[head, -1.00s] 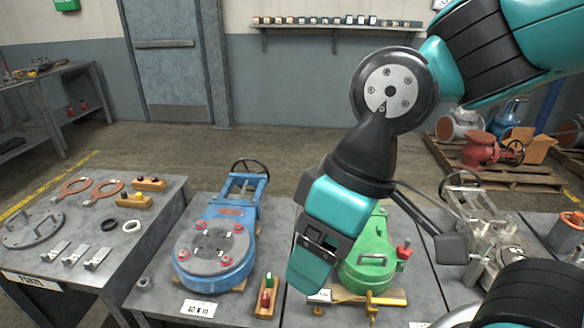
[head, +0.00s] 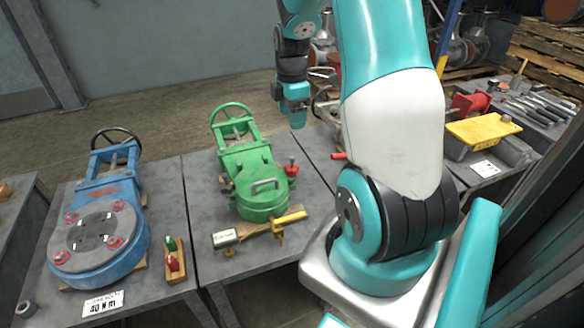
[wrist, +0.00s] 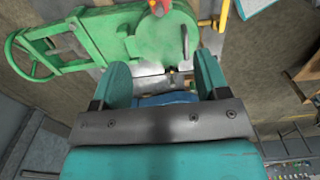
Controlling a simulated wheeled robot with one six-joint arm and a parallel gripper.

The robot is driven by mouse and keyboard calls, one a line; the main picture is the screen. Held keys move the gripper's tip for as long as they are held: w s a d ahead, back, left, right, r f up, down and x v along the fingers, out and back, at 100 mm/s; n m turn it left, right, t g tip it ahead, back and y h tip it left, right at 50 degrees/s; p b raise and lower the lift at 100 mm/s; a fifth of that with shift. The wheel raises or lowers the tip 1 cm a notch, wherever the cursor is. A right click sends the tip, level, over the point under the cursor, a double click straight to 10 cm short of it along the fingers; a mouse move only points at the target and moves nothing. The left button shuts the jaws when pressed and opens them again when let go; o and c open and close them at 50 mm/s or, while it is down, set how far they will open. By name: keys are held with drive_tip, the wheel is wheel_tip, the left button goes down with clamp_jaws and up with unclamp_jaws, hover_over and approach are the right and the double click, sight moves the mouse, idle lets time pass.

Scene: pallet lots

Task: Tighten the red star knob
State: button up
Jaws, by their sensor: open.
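A red knob (head: 291,170) stands upright at the right side of the green valve (head: 262,200) on the middle table. It is too small to make out a star shape. In the wrist view a red and orange part (wrist: 160,6) shows at the top edge, beside the green valve body (wrist: 160,38). My gripper (head: 297,122) hangs behind and above the knob, apart from it. In the wrist view my gripper (wrist: 162,80) has its two fingers well apart, with nothing held between them.
A blue valve (head: 100,240) with red knobs on its flange stands at the left. A wooden block (head: 175,262) holds green and red pieces. A yellow handle (head: 290,218) sits before the green valve. A yellow plate (head: 483,130) lies at the right.

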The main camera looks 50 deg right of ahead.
sight(292, 161)
wheel_tip(292, 161, down, 17)
drive_tip(key=shift+f, duration=0.1)
idle(0.3)
drive_tip(key=shift+c, duration=0.4)
drive_tip(key=c, duration=0.8)
drive_tip(key=shift+c, duration=0.2)
drive_tip(key=shift+m, duration=0.3)
